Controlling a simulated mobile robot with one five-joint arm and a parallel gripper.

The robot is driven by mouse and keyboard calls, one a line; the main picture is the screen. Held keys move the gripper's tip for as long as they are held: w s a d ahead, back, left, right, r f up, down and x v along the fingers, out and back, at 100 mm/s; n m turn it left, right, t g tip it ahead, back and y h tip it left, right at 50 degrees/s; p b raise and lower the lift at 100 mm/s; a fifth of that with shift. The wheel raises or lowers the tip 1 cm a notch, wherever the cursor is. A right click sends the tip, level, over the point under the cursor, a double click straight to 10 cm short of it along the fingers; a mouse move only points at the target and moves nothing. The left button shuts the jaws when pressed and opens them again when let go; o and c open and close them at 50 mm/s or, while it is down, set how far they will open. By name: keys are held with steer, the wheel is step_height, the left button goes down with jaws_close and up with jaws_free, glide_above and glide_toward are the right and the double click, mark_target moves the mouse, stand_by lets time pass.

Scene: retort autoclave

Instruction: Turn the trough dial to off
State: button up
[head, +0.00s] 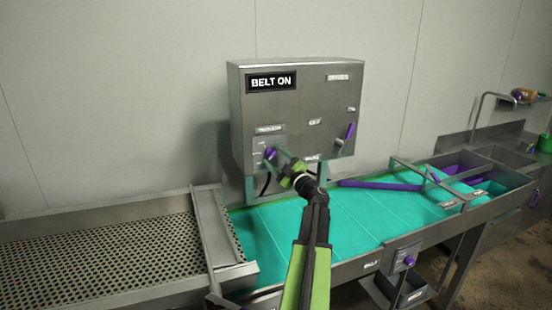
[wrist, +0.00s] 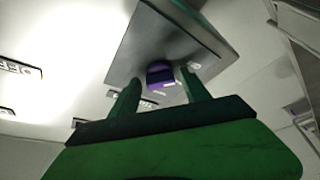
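A steel control box (head: 290,95) stands behind the belt. On its lower left is a small plate with a purple dial (head: 270,153). The label above this plate is too blurred to read for certain, so I cannot confirm that it is the trough dial. My gripper (head: 282,162) is at the dial in the head view. In the wrist view the purple dial (wrist: 160,75) shows between the two green fingertips of my gripper (wrist: 160,76). The fingers are open, with a small gap on each side of the dial. Its pointing direction is unclear.
A display (head: 271,82) on the box reads BELT ON. A purple-handled lever (head: 350,131) is at the box's right. Another purple knob (head: 409,261) is on the belt's front frame. The green belt (head: 360,215) and a perforated metal tray (head: 110,250) lie below.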

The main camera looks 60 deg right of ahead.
steer(key=shift+w, duration=0.1)
steer(key=b+v, duration=0.4)
steer(key=v, duration=1.3)
steer(key=shift+s+f+b, duration=0.1)
steer(key=shift+s+b, duration=0.15)
steer(key=shift+b, duration=0.05)
